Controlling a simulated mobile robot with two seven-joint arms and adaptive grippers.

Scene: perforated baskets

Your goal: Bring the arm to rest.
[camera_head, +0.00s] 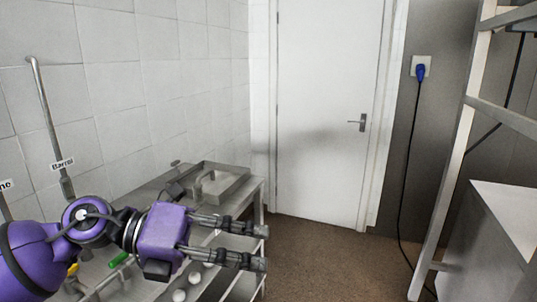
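My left gripper (262,248) is at the end of the purple arm that comes in from the lower left. Its two grey fingers point right and stand apart, with nothing seen between them. It is over the right edge of the steel counter (150,190), in front of the tiled wall. My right gripper is not in view.
A steel basin or tray (222,178) is at the far end of the counter. A green object (118,260) and several white round objects (180,295) lie near my arm. A white door (325,110) is behind. A metal shelf rack (455,160) stands right. Brown floor between is clear.

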